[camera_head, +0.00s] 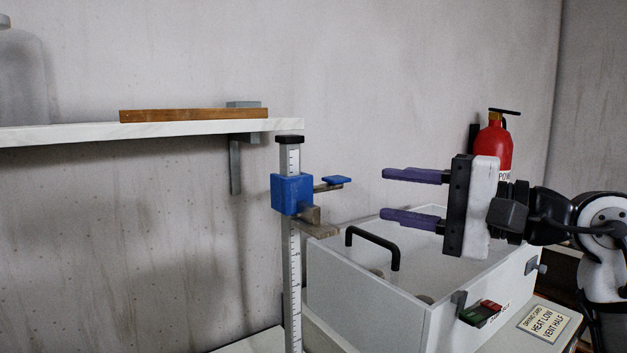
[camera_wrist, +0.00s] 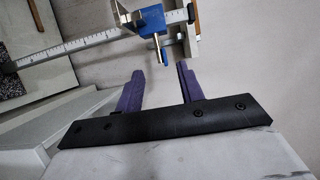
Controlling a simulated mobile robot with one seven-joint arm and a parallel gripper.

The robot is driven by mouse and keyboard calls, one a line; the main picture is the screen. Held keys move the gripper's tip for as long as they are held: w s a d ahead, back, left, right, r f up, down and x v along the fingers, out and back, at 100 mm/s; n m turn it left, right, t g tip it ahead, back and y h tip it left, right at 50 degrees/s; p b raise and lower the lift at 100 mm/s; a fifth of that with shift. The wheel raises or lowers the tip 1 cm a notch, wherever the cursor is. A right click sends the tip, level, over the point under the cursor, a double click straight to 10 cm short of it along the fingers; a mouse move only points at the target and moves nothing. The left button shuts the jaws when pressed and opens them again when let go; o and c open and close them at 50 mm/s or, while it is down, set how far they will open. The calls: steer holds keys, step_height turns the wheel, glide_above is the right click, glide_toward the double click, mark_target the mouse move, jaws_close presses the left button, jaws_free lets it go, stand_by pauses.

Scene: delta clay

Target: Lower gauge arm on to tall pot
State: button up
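The gauge is an upright white ruled post (camera_head: 294,262) with a black cap. A blue slider (camera_head: 291,193) sits near its top, and a short gauge arm (camera_head: 326,187) with a blue tab (camera_head: 337,180) sticks out to the right. A brownish block (camera_head: 313,215) juts out below it. My gripper (camera_head: 383,193) is open and empty, its two purple fingers pointing left toward the tab, with a gap between. In the wrist view the blue slider (camera_wrist: 152,24) lies beyond the open fingertips (camera_wrist: 160,71). I cannot make out a tall pot in either view.
A white open-topped box (camera_head: 365,285) with a black handle (camera_head: 373,240) stands below my gripper; small round things inside are partly hidden. A shelf (camera_head: 60,134) with a wooden strip (camera_head: 190,115) is at left. A red extinguisher (camera_head: 494,145) stands behind my gripper.

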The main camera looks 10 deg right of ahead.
mark_target(330, 186)
steer(key=p+x, duration=0.3)
steer(key=x, duration=0.9)
jaws_close()
steer(key=shift+f, duration=0.1)
